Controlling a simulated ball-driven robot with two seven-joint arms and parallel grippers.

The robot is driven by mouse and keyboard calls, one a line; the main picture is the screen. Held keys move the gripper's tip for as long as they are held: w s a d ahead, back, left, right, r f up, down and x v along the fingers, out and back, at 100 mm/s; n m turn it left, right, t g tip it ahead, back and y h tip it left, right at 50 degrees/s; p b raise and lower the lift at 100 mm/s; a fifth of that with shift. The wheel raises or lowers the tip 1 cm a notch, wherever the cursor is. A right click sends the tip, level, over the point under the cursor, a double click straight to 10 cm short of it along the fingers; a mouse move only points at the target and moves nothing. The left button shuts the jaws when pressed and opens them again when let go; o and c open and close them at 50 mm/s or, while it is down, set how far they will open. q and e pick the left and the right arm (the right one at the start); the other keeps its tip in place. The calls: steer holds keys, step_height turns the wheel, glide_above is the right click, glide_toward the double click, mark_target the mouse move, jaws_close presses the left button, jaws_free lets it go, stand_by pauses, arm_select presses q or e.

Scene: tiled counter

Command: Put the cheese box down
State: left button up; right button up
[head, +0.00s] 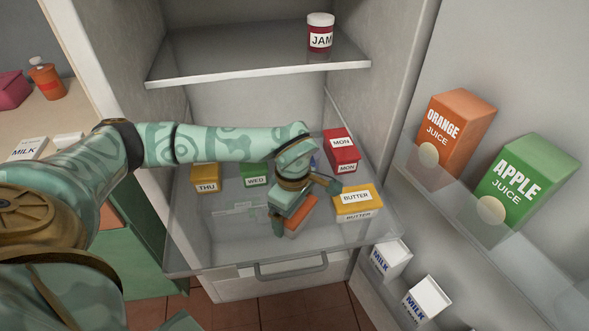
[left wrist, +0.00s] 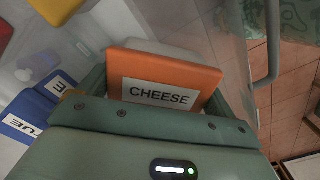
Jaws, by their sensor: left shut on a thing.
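The cheese box (head: 300,217) is orange and mostly hidden under my left gripper in the head view. In the left wrist view its orange face with a white CHEESE label (left wrist: 160,94) shows between the fingers. My left gripper (head: 303,205) is shut on it, over the front middle of the lower glass fridge shelf (head: 225,250). I cannot tell whether the box touches the glass. My right gripper is not in view.
A yellow butter box (head: 357,199) stands close to the right. Behind are a yellow THU box (head: 205,178), a green WED box (head: 254,174) and red MON boxes (head: 341,145). A blue box (left wrist: 24,124) is near the gripper. The shelf's front left is clear.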

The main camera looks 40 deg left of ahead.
arm_select(q)
steer(key=o, duration=0.9)
steer(key=shift+o, duration=0.2)
step_height(320, 180, up, 12)
steer(key=p, duration=0.5)
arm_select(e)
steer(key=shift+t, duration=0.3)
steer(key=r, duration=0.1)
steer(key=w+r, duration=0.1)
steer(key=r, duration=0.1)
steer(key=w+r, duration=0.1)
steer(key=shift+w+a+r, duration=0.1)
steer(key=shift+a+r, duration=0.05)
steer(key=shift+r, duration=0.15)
arm_select(q)
steer(key=shift+r, duration=0.1)
